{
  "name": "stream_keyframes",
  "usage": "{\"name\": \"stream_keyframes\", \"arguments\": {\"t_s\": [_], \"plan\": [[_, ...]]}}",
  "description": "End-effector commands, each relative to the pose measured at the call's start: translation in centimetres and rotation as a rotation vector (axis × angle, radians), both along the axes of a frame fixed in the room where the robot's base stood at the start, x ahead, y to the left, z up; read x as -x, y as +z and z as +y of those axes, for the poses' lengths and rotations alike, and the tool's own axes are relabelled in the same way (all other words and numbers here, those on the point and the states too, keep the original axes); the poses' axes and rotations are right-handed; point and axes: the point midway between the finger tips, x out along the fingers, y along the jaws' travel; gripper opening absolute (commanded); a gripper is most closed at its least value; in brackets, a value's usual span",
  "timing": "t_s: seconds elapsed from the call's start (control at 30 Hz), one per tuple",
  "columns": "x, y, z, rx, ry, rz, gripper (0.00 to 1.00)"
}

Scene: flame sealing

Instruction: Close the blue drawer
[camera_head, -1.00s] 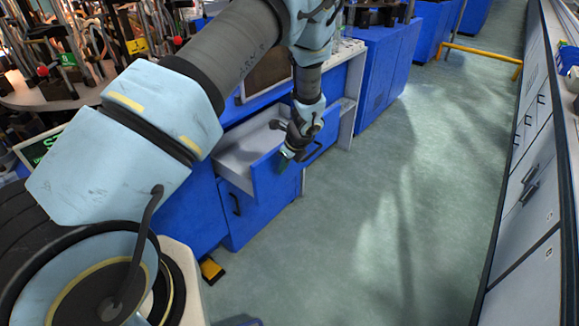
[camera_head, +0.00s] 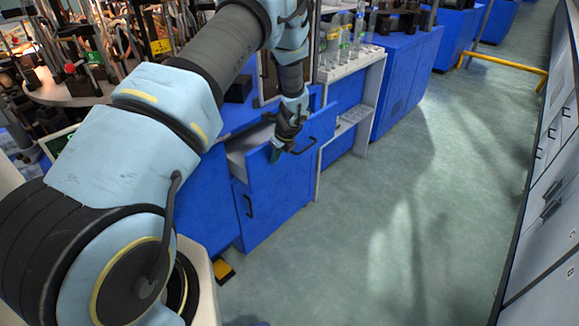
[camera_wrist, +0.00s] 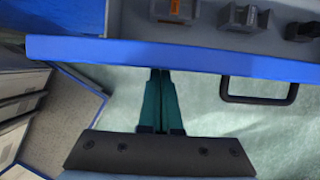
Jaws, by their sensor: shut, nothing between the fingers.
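The blue drawer (camera_head: 312,139) is partly open in the head view, with a strip of its pale inside showing behind the front. Its dark handle (camera_head: 302,147) is on the front, and also shows in the wrist view (camera_wrist: 260,98). My gripper (camera_head: 274,155) is shut and empty, pointing down at the outer side of the drawer front. In the wrist view the fingertips (camera_wrist: 161,73) are at the blue top edge of the front (camera_wrist: 190,59), left of the handle. I cannot tell whether they touch it.
A blue cabinet door (camera_head: 265,205) is below the drawer. A white shelf with bottles (camera_head: 350,65) stands to the right. Several small blocks (camera_wrist: 245,20) lie beyond the drawer's edge in the wrist view. The green floor at right is clear up to grey cabinets (camera_head: 555,215).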

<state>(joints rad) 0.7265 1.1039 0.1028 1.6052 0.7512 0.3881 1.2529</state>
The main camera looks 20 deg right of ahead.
Motion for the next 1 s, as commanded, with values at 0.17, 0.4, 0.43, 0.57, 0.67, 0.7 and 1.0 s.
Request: {"name": "stream_keyframes", "arguments": {"t_s": [0.17,0.4,0.43,0.57,0.67,0.7,1.0], "plan": [[-4.2,-0.1,2.4,0.002,0.005,-0.001,0.00],[-8.2,-0.1,4.6,0.002,0.002,0.000,0.00],[-8.6,-0.1,4.8,0.002,0.001,0.000,0.00],[-9.9,-0.1,5.5,0.001,0.001,-0.001,0.00],[-10.5,-0.1,5.8,0.001,0.000,0.000,0.00],[-10.6,0.0,5.9,0.001,0.000,0.000,0.00],[-11.1,0.1,6.2,-0.001,0.000,-0.002,0.00]]}}
